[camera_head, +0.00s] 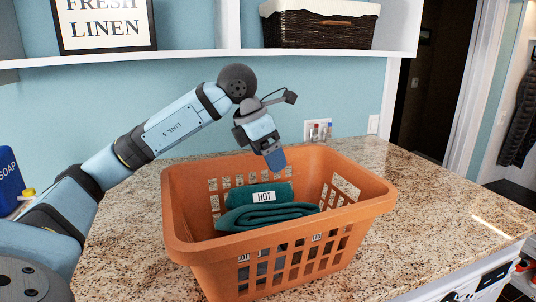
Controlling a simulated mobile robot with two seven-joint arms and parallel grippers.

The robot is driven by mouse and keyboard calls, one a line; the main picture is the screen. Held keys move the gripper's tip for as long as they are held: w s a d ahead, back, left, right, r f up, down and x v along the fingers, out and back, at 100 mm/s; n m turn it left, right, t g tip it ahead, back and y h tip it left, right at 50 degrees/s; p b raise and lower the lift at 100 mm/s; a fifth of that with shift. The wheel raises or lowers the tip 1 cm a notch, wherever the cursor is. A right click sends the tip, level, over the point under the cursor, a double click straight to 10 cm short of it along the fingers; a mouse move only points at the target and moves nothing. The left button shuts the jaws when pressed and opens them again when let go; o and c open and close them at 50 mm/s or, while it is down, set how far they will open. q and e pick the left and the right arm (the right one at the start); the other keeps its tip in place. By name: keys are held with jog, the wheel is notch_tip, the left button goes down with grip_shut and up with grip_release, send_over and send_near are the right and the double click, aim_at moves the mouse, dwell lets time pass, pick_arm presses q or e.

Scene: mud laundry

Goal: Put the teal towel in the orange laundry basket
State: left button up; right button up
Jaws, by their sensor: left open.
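The orange laundry basket (181,222) stands on the granite counter, with slotted walls and an open top. The teal towel (268,214) lies folded inside it, with a white label reading HOT on its rear part. My left gripper (274,160) is above the basket's back rim, pointing down, open, with nothing seen between its fingers. It is apart from the towel. The bottom of the basket is partly hidden by the towel and the front wall. My right gripper is not in view.
The granite counter (440,215) has free room to the right of the basket. A blue soap container (10,180) stands at the left edge. A shelf (300,53) with a dark wicker basket (320,30) and a FRESH LINEN sign (104,24) is above. Wall outlets are behind.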

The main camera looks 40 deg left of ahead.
pick_arm(q)
jog(key=w+p+v, duration=0.1)
jog(key=p+v, duration=0.3)
jog(key=v, duration=0.8)
jog(key=w+d+r+p+v, duration=0.1)
jog(key=p+v, duration=0.3)
jog(key=v, duration=0.8)
jog(key=shift+w+d+r+p, duration=0.3)
jog(key=shift+w+r+p, duration=0.1)
jog(key=shift+w+r, duration=0.3)
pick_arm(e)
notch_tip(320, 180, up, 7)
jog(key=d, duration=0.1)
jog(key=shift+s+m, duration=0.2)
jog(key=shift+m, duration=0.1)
pick_arm(q)
jog(key=shift+f, duration=0.1)
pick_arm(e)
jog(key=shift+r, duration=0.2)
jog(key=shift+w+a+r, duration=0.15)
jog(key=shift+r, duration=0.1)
